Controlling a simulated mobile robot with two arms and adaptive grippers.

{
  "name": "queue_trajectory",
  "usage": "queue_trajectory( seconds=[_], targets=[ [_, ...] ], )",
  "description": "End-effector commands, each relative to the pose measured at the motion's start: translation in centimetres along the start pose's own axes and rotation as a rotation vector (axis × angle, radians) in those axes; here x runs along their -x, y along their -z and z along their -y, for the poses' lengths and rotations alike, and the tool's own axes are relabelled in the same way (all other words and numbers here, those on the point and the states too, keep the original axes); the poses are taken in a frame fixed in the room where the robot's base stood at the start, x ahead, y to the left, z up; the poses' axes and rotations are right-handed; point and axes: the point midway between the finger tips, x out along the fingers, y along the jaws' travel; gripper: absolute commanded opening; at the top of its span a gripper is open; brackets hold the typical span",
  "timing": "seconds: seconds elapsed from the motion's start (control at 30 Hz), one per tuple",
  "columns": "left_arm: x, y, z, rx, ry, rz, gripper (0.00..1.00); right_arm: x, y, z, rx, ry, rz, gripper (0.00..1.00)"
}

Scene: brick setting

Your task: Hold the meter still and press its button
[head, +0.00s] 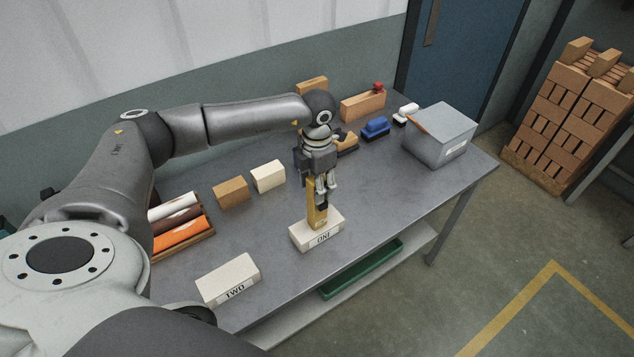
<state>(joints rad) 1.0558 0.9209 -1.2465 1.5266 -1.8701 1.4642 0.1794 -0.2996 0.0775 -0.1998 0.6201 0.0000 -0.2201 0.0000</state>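The yellow and black meter (317,216) stands upright on a pale block with a dark-lettered label (308,240), near the table's front edge. My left gripper (325,188) comes down from above, with its fingers at the meter's upper part. The fingers overlap the meter in this view, so I cannot tell whether they are closed on it or just beside it. The meter's button cannot be made out. A second pale block labelled TWO (229,280) lies to the left along the front edge. My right gripper is not in view.
The grey table (375,187) also bears a tray of coloured rolls (180,230), an orange-brown brick (231,192), a cream brick (268,176), blue and white brushes at the back and a grey box (440,135). A green tray (361,268) sits on the shelf below.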

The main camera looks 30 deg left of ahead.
Motion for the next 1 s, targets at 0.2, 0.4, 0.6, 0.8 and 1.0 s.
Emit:
queue_trajectory(
  seconds=[0.2, 0.4, 0.6, 0.8, 1.0],
  targets=[
    [0.04, -0.02, 0.01, 0.0, 0.0, 0.001, 0.15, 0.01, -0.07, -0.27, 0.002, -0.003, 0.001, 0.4],
    [0.04, -0.03, 0.01, 0.0, 0.0, 0.001, 0.04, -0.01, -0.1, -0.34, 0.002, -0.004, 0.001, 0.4],
    [0.0, -0.03, 0.01, 0.0, 0.0, 0.001, 0.04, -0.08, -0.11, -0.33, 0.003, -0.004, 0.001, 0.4],
    [-0.01, -0.03, 0.01, 0.0, 0.0, 0.001, 0.04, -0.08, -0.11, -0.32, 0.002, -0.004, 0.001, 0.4],
    [-0.02, -0.02, 0.01, 0.0, 0.0, 0.001, 0.04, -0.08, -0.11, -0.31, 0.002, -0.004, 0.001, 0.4]
  ],
)
